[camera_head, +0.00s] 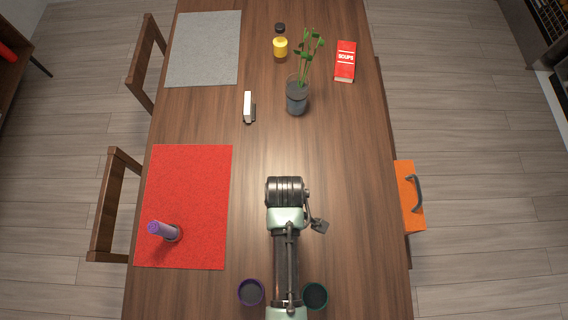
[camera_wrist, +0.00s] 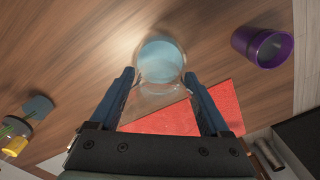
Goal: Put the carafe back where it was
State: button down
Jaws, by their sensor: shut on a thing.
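The carafe (camera_wrist: 161,62) is clear glass with a pale blue round end, seen in the wrist view between my fingers. My gripper (camera_wrist: 160,78) is shut on it, with one blue finger on either side. The wrist view shows wood tabletop and part of the red mat behind the glass. How high the carafe is above the table, I cannot tell. In the head view my arm reaches up the middle of the table and hides both the gripper and the carafe.
Near my arm are a purple cup (camera_head: 250,291) and a dark green cup (camera_head: 315,295). The red mat (camera_head: 205,180) bears a purple bottle (camera_head: 163,231). Farther off stand a potted plant (camera_head: 297,97), white block (camera_head: 247,107), yellow bottle (camera_head: 280,47) and red box (camera_head: 345,62). The grey mat (camera_head: 203,48) is bare.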

jog(key=shift+f, duration=1.5)
